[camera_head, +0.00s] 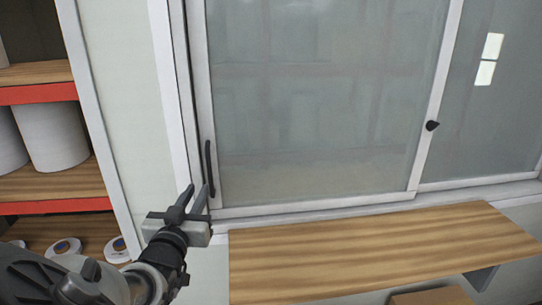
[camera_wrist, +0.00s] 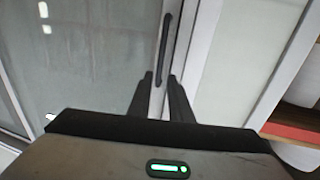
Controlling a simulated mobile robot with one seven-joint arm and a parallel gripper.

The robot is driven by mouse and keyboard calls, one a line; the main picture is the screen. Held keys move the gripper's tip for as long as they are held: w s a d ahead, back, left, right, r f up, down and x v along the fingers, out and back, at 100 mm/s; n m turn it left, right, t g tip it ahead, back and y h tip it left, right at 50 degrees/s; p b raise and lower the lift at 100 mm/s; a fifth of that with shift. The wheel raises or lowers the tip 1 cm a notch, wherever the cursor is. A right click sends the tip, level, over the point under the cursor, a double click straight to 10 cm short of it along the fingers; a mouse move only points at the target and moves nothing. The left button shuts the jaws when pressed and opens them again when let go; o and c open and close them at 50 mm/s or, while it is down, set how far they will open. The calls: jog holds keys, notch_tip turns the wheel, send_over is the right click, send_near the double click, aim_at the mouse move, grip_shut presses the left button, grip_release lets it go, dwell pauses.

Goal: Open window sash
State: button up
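The window sash (camera_head: 330,95) is a glazed panel in a white frame, on the left half of the window. A dark vertical handle (camera_head: 209,168) sits on its left stile. The handle also shows in the wrist view (camera_wrist: 165,50), running up from just ahead of the fingers. My gripper (camera_head: 197,192) is near the lower end of the handle. Its two fingers are apart, with a gap between them in the wrist view (camera_wrist: 160,80). The stile's lower part shows between the fingers. I cannot tell whether either finger touches the frame.
A wooden shelf (camera_head: 370,250) juts out below the window. A second glass pane (camera_head: 490,95) stands at right, with a dark knob (camera_head: 432,126) on the stile beside it. At left is a rack with red-edged shelves (camera_head: 38,94) holding white rolls (camera_head: 52,135). A cardboard box (camera_head: 432,297) is below.

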aim_at(208, 170)
jog(key=w, duration=0.8)
jog(key=w+p, duration=0.1)
jog(key=w, duration=0.3)
jog(key=shift+w+a, duration=0.3)
jog(key=shift+w, duration=0.05)
grip_shut()
